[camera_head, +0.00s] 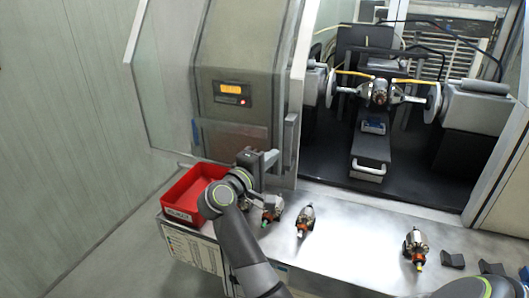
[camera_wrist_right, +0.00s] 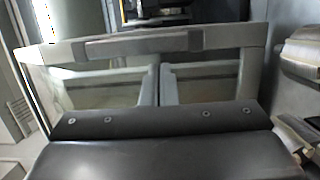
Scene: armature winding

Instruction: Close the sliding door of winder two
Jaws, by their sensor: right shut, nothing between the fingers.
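The winder's sliding door (camera_head: 299,75) stands open at the left of the opening, its pale upright edge beside the control housing. A grey vertical handle (camera_head: 290,140) is on it. The winder's inside shows through the opening, with an armature (camera_head: 379,92) held between two discs. In the right wrist view the shut fingers (camera_wrist_right: 160,44) fill the middle, and the handle is hard to make out.
A red bin (camera_head: 181,196) stands at the left end of the metal bench (camera_head: 345,248). Dark blocks (camera_head: 453,260) lie at the right. The control panel (camera_head: 231,94) is left of the handle.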

